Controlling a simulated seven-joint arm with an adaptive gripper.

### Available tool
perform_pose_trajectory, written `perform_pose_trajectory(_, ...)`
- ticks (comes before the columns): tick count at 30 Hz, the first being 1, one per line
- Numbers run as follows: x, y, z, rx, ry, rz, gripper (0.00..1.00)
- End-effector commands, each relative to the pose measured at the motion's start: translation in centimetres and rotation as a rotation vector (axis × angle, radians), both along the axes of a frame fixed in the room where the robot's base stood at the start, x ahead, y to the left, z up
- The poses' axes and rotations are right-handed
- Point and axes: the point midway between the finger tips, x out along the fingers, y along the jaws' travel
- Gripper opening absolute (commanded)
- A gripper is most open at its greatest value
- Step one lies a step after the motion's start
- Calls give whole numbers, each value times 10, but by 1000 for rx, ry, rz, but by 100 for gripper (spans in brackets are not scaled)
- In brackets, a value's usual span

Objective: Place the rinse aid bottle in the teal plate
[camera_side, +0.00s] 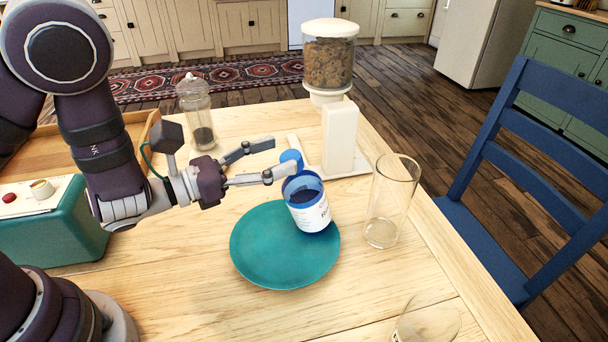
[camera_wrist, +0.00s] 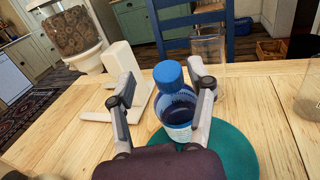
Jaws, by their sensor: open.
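The rinse aid bottle (camera_side: 309,212) is blue with a white label and a blue cap (camera_side: 291,157). It leans, its cap toward the upper left, and its base overlaps the far right rim of the teal plate (camera_side: 270,262). I cannot tell whether the base rests fully on the plate. My gripper (camera_side: 271,158) is open, with one finger passing in front of the bottle's neck. In the wrist view the bottle (camera_wrist: 178,110) shows between the spread fingers (camera_wrist: 165,88), and the plate (camera_wrist: 236,152) lies beneath, partly hidden by my gripper.
A clear glass (camera_side: 391,200) stands right of the plate, and another glass (camera_side: 428,320) is at the front edge. Behind are a white block-like stand (camera_side: 340,138), a food dispenser (camera_side: 328,65) and a jar (camera_side: 196,115). A teal toaster-like box (camera_side: 60,235) is at left.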

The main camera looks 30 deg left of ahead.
Motion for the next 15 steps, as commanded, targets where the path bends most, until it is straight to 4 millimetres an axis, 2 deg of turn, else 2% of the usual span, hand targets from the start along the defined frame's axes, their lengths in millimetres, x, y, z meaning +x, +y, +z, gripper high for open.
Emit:
perform_pose_trajectory(2, 0, 5, 2, -23, 15, 22, 54)
perform_pose_trajectory(5, 16, 25, 11, -185, 117, 150, 54)
perform_pose_trajectory(8, 35, 68, 28, -609, 327, 414, 54)
perform_pose_trajectory(10, 34, 96, 36, -1007, 486, 613, 54)
perform_pose_trajectory(12, 21, 114, 41, -1409, 623, 786, 54)
perform_pose_trajectory(14, 2, 121, 45, -1742, 722, 926, 54)
perform_pose_trajectory(15, -14, 122, 48, -1951, 777, 1020, 54)
